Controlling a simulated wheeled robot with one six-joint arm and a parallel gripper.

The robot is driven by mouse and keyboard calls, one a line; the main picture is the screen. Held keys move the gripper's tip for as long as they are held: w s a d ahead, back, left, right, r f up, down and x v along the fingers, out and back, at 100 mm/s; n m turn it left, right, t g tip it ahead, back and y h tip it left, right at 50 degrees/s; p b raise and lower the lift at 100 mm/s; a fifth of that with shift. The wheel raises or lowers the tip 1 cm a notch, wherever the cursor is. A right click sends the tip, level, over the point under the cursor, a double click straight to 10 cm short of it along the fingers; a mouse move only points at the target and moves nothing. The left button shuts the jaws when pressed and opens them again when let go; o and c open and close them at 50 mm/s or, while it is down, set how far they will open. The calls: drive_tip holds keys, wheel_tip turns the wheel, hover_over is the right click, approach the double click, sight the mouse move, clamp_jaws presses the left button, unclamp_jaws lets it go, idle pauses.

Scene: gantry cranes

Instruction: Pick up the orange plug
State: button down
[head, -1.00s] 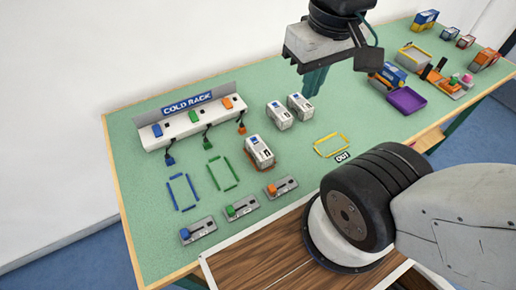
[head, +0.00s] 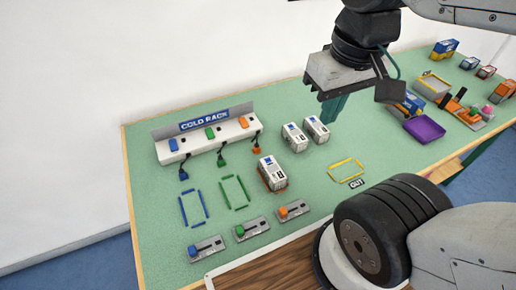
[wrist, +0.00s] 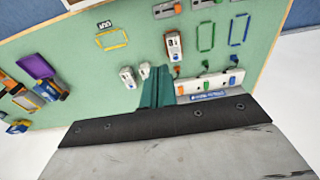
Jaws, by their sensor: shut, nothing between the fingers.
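The orange plug (head: 257,150) lies at the end of a short black cord in front of the right end of the white cold rack (head: 225,138). In the wrist view a small orange plug (wrist: 177,70) shows just right of the fingers, with the rack behind them. My gripper (head: 333,112) is shut and empty, pointing down above the table. In the head view it is to the right of the orange plug and apart from it, beyond two white boxes.
Blue (head: 184,176) and green (head: 222,160) plugs lie left of the orange one. A white box (head: 271,171) stands nearby in front; two more white boxes (head: 294,137) stand to the right. Slider switches (head: 250,229) line the front. A purple tray (head: 424,129) is at right.

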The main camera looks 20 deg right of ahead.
drive_tip(key=c, duration=1.5)
unclamp_jaws()
drive_tip(key=shift+f, duration=0.1)
drive_tip(key=shift+o, duration=1.1)
drive_tip(key=w+a+f+g, duration=0.1)
drive_tip(key=w+f+g, duration=0.2)
drive_tip(key=w+f, duration=0.3)
drive_tip(key=shift+w+f, duration=0.15)
drive_tip(key=shift+f, duration=0.25)
hover_over(257, 144)
drive_tip(key=s, duration=0.7)
drive_tip(key=shift+g, duration=0.3)
drive_tip(key=f, duration=1.2)
drive_tip(key=shift+w+f, duration=0.2)
drive_tip(key=w+f, duration=0.1)
drive_tip(key=w, duration=0.1)
drive_tip(key=w+f+t, duration=0.1)
drive_tip(key=w, duration=0.1)
drive_tip(key=w+f+t, duration=0.1)
drive_tip(key=w, duration=0.1)
drive_tip(key=shift+w+a+f, duration=0.1)
drive_tip(key=shift+a, duration=0.25)
drive_tip(key=shift+w+d+f, duration=0.1)
drive_tip(key=shift+d+f, duration=0.05)
drive_tip(key=shift+f, duration=1.75)
drive_tip(key=shift+w+d+f, duration=0.1)
drive_tip(key=shift+d+f, duration=0.05)
drive_tip(key=shift+f, duration=1.75)
